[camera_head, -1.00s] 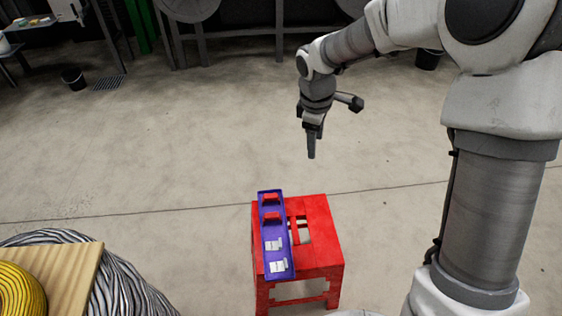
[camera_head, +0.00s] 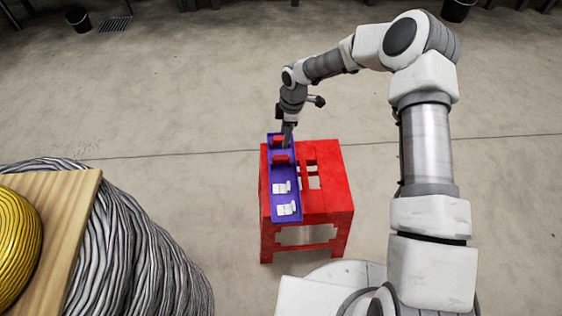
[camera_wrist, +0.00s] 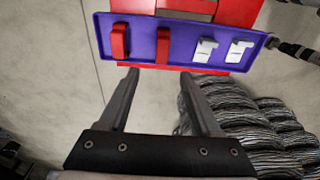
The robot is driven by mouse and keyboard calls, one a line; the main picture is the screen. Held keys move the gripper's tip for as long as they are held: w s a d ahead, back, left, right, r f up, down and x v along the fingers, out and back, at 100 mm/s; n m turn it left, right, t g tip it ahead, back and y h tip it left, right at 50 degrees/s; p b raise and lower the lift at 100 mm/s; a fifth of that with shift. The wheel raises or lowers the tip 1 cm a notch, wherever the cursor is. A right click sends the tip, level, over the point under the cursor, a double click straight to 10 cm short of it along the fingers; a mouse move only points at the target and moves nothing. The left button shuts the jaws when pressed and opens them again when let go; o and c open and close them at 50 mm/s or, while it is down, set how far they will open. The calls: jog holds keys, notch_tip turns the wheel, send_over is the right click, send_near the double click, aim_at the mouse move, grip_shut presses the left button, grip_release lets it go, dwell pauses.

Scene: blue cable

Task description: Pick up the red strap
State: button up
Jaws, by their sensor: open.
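Two red straps lie side by side in the far half of a blue-purple tray (camera_head: 284,173). The end strap (camera_head: 277,140) also shows in the wrist view (camera_wrist: 119,40), at the left. The inner strap (camera_head: 281,160) also shows in the wrist view (camera_wrist: 163,45), beside it. My gripper (camera_wrist: 160,75) is open and empty, with its fingers pointing toward the tray's long edge near the straps. It is apart from both straps in the wrist view. In the head view my gripper (camera_head: 288,143) overlaps the tray's far end, and its fingertips are hard to make out.
Two white pieces (camera_head: 282,187) (camera_head: 287,208) lie in the tray's near half. The tray rests on a red stool (camera_head: 328,190) with openings in its top. A large grey cable coil (camera_head: 140,250) with a wooden board (camera_head: 65,215) stands at left. Floor beyond the stool is clear.

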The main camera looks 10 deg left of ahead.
aim_at(281, 157)
jog(key=f, duration=0.2)
jog(key=f+b, duration=0.1)
jog(key=f, duration=0.3)
jog(key=shift+s+a+f, duration=0.1)
jog(key=shift+a+f, duration=0.25)
jog(key=shift+f, duration=0.05)
jog(key=f, duration=0.1)
jog(key=f+b, duration=0.1)
jog(key=f, duration=0.1)
jog(key=f+b, duration=0.1)
jog(key=f, duration=0.1)
jog(key=shift+s+a+f, duration=0.1)
jog(key=shift+s+a, duration=0.1)
jog(key=shift+s, duration=0.1)
grip_shut()
